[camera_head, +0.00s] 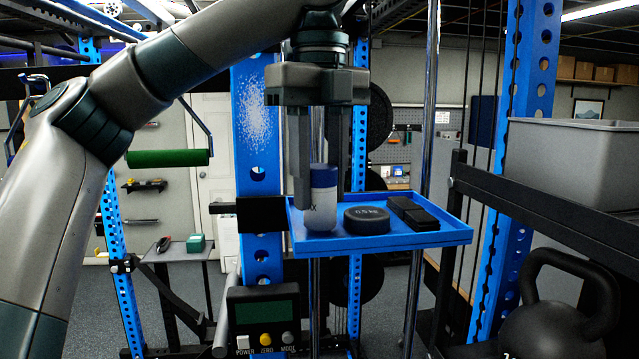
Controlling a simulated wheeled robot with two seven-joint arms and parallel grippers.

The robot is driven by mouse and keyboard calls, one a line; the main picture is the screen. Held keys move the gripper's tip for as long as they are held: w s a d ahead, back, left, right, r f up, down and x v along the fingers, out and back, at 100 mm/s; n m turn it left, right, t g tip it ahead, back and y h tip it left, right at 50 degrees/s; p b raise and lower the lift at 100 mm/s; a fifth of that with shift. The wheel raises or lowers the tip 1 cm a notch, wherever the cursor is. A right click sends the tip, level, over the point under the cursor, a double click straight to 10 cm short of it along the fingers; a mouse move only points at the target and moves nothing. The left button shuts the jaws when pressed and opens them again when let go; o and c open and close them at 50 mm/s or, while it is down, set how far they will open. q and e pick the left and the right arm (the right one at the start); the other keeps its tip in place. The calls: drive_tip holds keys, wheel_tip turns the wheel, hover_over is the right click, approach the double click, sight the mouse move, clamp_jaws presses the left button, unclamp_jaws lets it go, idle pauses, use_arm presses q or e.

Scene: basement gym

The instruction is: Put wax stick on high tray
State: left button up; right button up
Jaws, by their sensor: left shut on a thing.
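The high tray (420,238) is blue with a raised rim and is fixed to the rack. The wax stick is at the tray's left end, over or on its floor; I cannot tell whether its base touches. My right gripper is not in view.
On the tray, a black round weight (366,220) sits just right of the wax stick, and a black block (412,213) lies further right. A grey bin (570,160) and a black kettlebell (560,310) are at the right. A scale display (264,315) stands below the tray.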

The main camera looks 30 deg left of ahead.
sight(320, 171)
use_arm(q)
drive_tip(key=shift+f, duration=0.25)
drive_tip(key=shift+d+f, duration=0.1)
drive_tip(key=o, duration=1.1)
drive_tip(key=shift+r, duration=6.15)
